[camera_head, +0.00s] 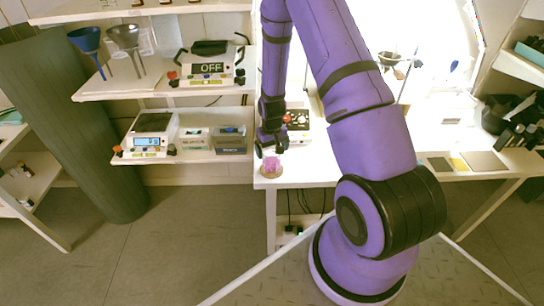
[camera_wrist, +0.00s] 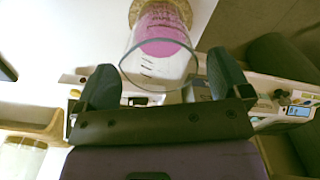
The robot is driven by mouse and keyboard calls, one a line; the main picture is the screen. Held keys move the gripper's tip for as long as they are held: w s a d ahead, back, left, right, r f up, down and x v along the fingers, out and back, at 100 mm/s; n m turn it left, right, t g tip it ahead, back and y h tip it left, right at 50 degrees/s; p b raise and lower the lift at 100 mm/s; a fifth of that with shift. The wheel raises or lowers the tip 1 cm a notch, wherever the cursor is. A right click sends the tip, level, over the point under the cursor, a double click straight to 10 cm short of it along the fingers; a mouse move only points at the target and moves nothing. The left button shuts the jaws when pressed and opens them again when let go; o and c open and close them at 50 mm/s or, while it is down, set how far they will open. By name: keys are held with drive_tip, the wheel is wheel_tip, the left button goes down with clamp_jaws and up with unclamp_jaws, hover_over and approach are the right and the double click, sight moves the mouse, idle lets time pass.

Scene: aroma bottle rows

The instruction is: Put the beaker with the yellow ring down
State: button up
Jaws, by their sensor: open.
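A clear glass beaker (camera_head: 271,163) with pink liquid stands at the front left corner of the white table, on a tan cork ring (camera_head: 272,173). In the wrist view the beaker (camera_wrist: 158,50) shows its open rim toward me, with the cork ring (camera_wrist: 185,8) at its far end. I cannot make out a distinct yellow ring on it. My gripper (camera_head: 271,150) is just above the beaker. In the wrist view the open fingers of my gripper (camera_wrist: 162,78) lie on either side of the rim, with a gap at each side.
The white table (camera_head: 310,178) is narrow here and its edge is close to the beaker. A device with a red knob (camera_head: 297,122) stands just behind. Shelves at left hold a scale (camera_head: 152,137) and a device reading OFF (camera_head: 208,70).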

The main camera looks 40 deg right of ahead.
drive_tip(key=s+a+r+n+t, duration=0.1)
drive_tip(key=s+a+r, duration=0.25)
drive_tip(key=r, duration=1.35)
drive_tip(key=s+a+r+t, duration=0.2)
drive_tip(key=s+a+r, duration=0.15)
drive_tip(key=r, duration=1.35)
drive_tip(key=s+a+r+t, duration=0.1)
drive_tip(key=s+a+r, duration=0.2)
drive_tip(key=s+r, duration=0.3)
drive_tip(key=s+a+r+n+t, duration=0.1)
drive_tip(key=s+a+r, duration=0.2)
drive_tip(key=s, duration=1)
wheel_tip(320, 180, up, 4)
drive_tip(key=shift+s+f, duration=0.1)
drive_tip(key=shift+s, duration=0.15)
drive_tip(key=shift+a, duration=0.1)
drive_tip(key=shift+c, duration=0.3)
